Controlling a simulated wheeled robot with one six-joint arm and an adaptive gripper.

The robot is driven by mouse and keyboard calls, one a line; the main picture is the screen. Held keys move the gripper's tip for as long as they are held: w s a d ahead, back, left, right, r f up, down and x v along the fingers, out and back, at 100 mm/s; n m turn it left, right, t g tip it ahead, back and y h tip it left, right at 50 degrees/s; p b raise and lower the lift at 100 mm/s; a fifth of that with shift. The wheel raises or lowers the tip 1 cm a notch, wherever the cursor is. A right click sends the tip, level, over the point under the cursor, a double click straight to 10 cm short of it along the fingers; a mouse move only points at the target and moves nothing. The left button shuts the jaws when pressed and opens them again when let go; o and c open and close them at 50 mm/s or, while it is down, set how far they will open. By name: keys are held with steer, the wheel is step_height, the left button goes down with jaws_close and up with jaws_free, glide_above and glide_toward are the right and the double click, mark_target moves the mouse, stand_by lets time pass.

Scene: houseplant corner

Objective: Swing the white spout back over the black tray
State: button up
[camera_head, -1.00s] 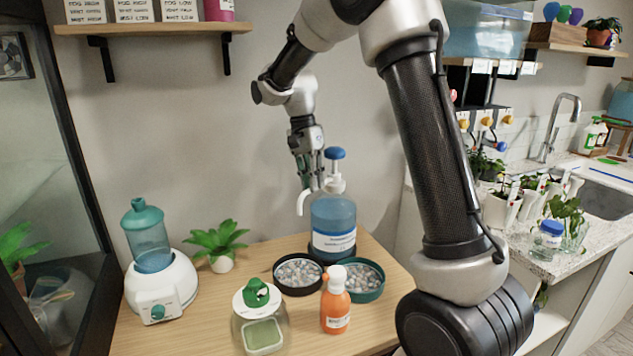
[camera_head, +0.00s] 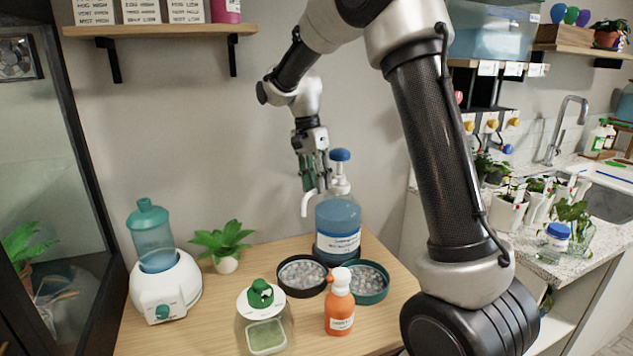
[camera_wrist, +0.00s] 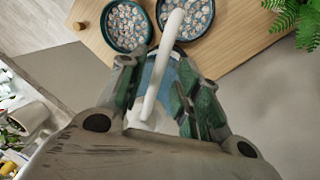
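The white spout (camera_head: 305,204) comes from the pump head, with a blue cap (camera_head: 340,155), on a blue bottle (camera_head: 338,218). Its tip points left and down in the head view. The black tray (camera_head: 302,293) of pebbles is in front of the bottle, at left; the green tray (camera_head: 372,300) is to its right. My gripper (camera_head: 316,185) is beside the pump, above the spout. In the wrist view the spout (camera_wrist: 163,62) runs between my two spread fingers (camera_wrist: 160,95), with gaps visible. The spout's end shows against the right-hand tray (camera_wrist: 207,30) there.
An orange pump bottle (camera_head: 340,305) and a green-lidded jar (camera_head: 263,325) stand in front of the trays. A small plant (camera_head: 222,243) and a white humidifier (camera_head: 165,285) stand at left. A wall shelf (camera_head: 160,30) hangs above. Some wood is bare at front left.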

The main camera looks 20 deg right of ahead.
step_height(320, 180, up, 7)
steer(key=w, duration=0.1)
steer(key=shift+w+a+r, duration=0.15)
steer(key=shift+a, duration=0.2)
stand_by(0.3)
steer(key=f+n, duration=0.1)
steer(key=n, duration=0.1)
steer(key=s+f+n, duration=0.1)
steer(key=n, duration=0.1)
steer(key=s+f+n, duration=0.1)
steer(key=n, duration=0.1)
steer(key=shift+f, duration=0.35)
steer(key=s+d+r+n+t, duration=0.1)
steer(key=s+d+n+t, duration=0.1)
steer(key=s, duration=0.7)
steer(key=s+d+r+n+t, duration=0.1)
steer(key=s+d+n+t, duration=0.1)
steer(key=s, duration=0.8)
steer(key=s+d+r+n+t+y, duration=0.1)
steer(key=s+d, duration=0.3)
steer(key=s, duration=0.5)
steer(key=shift+s+r+n+t, duration=0.3)
steer(key=shift+r+n+t, duration=0.15)
steer(key=shift+n+t, duration=0.2)
